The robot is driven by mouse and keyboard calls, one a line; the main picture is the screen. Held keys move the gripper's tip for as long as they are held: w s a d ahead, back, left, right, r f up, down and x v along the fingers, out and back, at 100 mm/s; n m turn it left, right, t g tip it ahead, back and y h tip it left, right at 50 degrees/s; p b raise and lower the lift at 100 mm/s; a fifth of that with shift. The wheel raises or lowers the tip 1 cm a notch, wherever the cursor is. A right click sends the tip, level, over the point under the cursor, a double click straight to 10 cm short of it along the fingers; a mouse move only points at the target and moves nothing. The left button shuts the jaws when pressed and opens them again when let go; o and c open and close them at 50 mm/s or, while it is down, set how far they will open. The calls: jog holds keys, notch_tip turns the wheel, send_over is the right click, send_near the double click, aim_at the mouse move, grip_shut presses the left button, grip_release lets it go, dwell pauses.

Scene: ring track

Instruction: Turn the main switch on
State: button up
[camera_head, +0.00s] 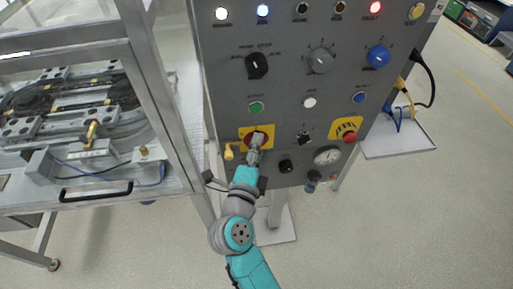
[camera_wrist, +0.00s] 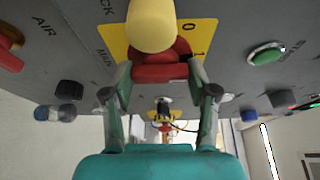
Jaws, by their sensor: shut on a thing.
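The main switch is a red rotary handle (camera_head: 255,139) on a yellow plate (camera_head: 269,131), low on the left side of the grey control panel (camera_head: 290,85). In the wrist view the red handle (camera_wrist: 160,73) lies between my fingertips, and the yellow plate (camera_wrist: 205,27) shows marks 0 and 1. My gripper (camera_head: 256,149) is shut on the red handle, with one finger on each side; it also shows in the wrist view (camera_wrist: 160,85). A yellow rounded piece (camera_wrist: 152,25) covers part of the switch there. Which mark the handle points to cannot be told.
A red emergency stop (camera_head: 347,128) on a yellow plate, a pressure gauge (camera_head: 327,155) and a black knob (camera_head: 286,166) sit right of the switch. A green button (camera_head: 256,107) is above it. A metal-framed machine (camera_head: 140,75) stands close on the left.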

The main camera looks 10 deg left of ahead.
jog(key=shift+d, duration=0.1)
jog(key=o, duration=1.2)
jog(key=shift+c, duration=0.2)
jog(key=s+a, duration=0.1)
jog(key=s, duration=1.1)
jog(key=shift+a, duration=0.2)
jog(key=s+d+r+n+t+h, duration=0.15)
jog(key=s+d+n, duration=0.25)
jog(key=d, duration=0.6)
jog(key=s+d+n+t, duration=0.3)
jog(key=s+d, duration=0.1)
jog(key=d, duration=0.6)
jog(key=s+d+f+n+g+y, duration=0.1)
jog(key=s+f+n+g, duration=0.3)
jog(key=s, duration=0.5)
jog(key=s+d+f+n+g+y, duration=0.2)
jog(key=s+d+f+n+g, duration=0.1)
jog(key=s+f+n, duration=0.3)
jog(key=s+d+n, duration=0.1)
jog(key=s+n, duration=0.1)
jog(key=s, duration=0.2)
jog(key=shift+s+f+g, duration=0.25)
jog(key=shift+s+g, duration=0.05)
jog(key=shift+g, duration=0.05)
